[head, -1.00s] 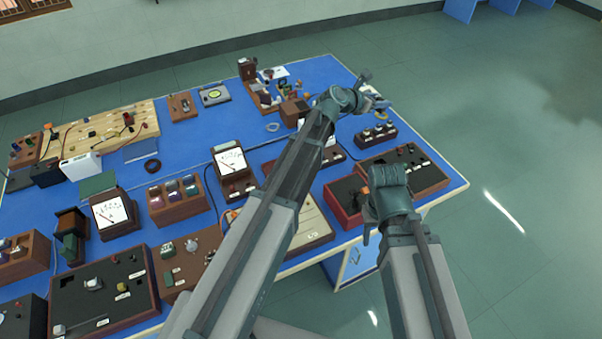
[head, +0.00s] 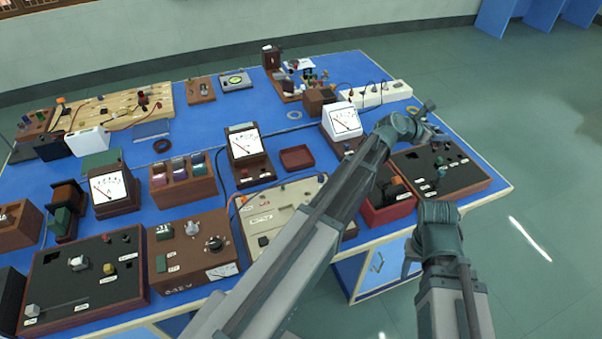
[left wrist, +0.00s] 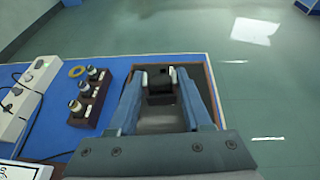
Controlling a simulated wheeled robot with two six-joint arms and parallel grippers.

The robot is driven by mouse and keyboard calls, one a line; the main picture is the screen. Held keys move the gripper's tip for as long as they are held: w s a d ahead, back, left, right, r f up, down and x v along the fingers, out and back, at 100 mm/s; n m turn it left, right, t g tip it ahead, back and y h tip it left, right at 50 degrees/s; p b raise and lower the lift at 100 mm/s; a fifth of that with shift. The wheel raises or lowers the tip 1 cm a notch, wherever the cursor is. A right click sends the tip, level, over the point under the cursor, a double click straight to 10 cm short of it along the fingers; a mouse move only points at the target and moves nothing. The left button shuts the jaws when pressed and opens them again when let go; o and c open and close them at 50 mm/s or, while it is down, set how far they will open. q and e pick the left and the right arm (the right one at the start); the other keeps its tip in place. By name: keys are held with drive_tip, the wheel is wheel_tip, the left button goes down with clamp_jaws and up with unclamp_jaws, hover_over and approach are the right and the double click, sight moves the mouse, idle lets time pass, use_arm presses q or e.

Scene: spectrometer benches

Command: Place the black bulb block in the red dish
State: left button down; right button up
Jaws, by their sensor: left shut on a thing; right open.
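My left gripper (head: 428,112) is shut on the black bulb block, over the table's right side. The left wrist view shows the black bulb block (left wrist: 160,82) between the two fingers of my left gripper (left wrist: 172,85). In the head view I cannot make the block out. The red dish (head: 297,158), a small shallow dark-red square tray, lies on the blue table right of the middle meter. It looks empty, and my left gripper is well to its right. My right gripper (head: 412,258) is open and empty, low by the table's front right edge.
A white-faced meter (head: 343,120) stands between the dish and my left arm. A red box with black contents (head: 388,210) and a black panel board (head: 440,170) sit under the arm. A white power strip (head: 380,94) lies behind. Blue tabletop is bare behind the dish.

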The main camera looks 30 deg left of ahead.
sight(435, 143)
use_arm(q)
wheel_tip(435, 143, down, 5)
drive_tip(key=b, duration=0.2)
drive_tip(key=shift+r+b, duration=0.15)
drive_tip(key=shift+b, duration=0.25)
drive_tip(key=shift+a, duration=0.2)
drive_tip(key=s+a+f+n+t+y+b, duration=0.1)
drive_tip(key=s+a+n+y, duration=0.25)
drive_tip(key=a, duration=1.05)
drive_tip(key=s+a+f+n+t+y+b, duration=0.15)
drive_tip(key=s+a, duration=0.35)
drive_tip(key=a, duration=0.9)
drive_tip(key=s+a+n+y, duration=0.3)
drive_tip(key=s+a+y, duration=0.1)
drive_tip(key=a, duration=1)
wheel_tip(435, 143, down, 10)
drive_tip(key=b, duration=1)
drive_tip(key=shift+w+d, duration=0.1)
use_arm(e)
wheel_tip(435, 143, down, 17)
drive_tip(key=shift+f, duration=0.15)
use_arm(q)
drive_tip(key=shift+f, duration=0.2)
drive_tip(key=shift+c, duration=1.7)
unclamp_jaws()
use_arm(e)
drive_tip(key=shift+f, duration=0.1)
use_arm(q)
drive_tip(key=shift+r, duration=0.1)
